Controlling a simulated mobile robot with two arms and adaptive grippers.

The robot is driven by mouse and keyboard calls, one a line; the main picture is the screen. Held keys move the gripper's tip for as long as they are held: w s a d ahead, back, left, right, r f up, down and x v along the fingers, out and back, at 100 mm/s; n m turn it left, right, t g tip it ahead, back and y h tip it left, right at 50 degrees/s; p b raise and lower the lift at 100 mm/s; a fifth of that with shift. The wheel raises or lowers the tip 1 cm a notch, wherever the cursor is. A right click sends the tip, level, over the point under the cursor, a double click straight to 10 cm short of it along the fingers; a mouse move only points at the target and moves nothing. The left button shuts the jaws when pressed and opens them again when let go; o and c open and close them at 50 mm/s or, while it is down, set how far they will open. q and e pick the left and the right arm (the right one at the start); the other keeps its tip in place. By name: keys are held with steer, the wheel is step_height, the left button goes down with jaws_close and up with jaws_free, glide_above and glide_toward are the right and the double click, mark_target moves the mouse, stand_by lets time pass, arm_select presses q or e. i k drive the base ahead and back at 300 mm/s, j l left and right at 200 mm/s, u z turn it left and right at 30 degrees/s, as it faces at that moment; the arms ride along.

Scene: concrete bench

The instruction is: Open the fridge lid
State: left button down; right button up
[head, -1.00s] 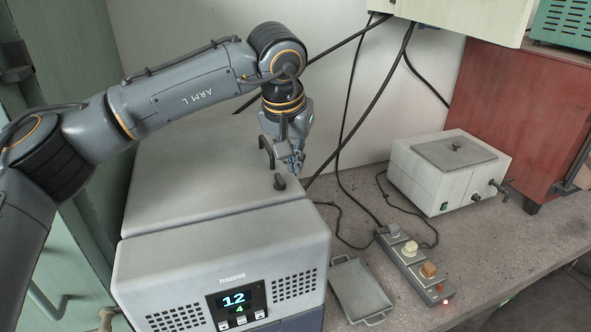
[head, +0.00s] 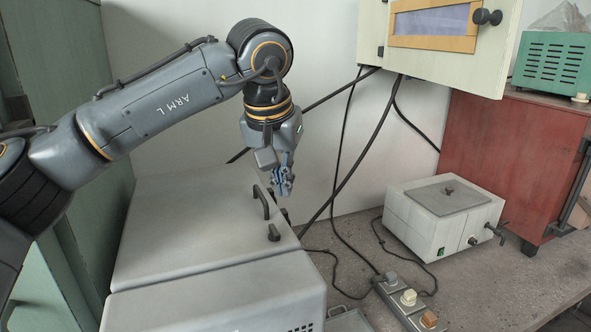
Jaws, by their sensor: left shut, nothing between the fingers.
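The fridge is the grey box at lower left in the head view, with its flat lid (head: 180,228) down and level. A dark curved handle (head: 262,203) stands on the lid near its right edge, with a small dark knob (head: 273,233) in front of it. My left gripper (head: 284,190) hangs fingers down just to the right of the handle and looks higher than it. It is shut and empty, apart from the handle as far as I can see. The fridge's front face is mostly cut off at the bottom. My right gripper is not in view.
A white box with a grey lid (head: 444,222) and a power strip (head: 407,305) stand on the bench to the right. Black cables hang behind my gripper. Bare bench (head: 480,290) lies at lower right.

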mark_target(182, 223)
steer(key=k+l, duration=0.1)
steer(key=k, duration=0.85)
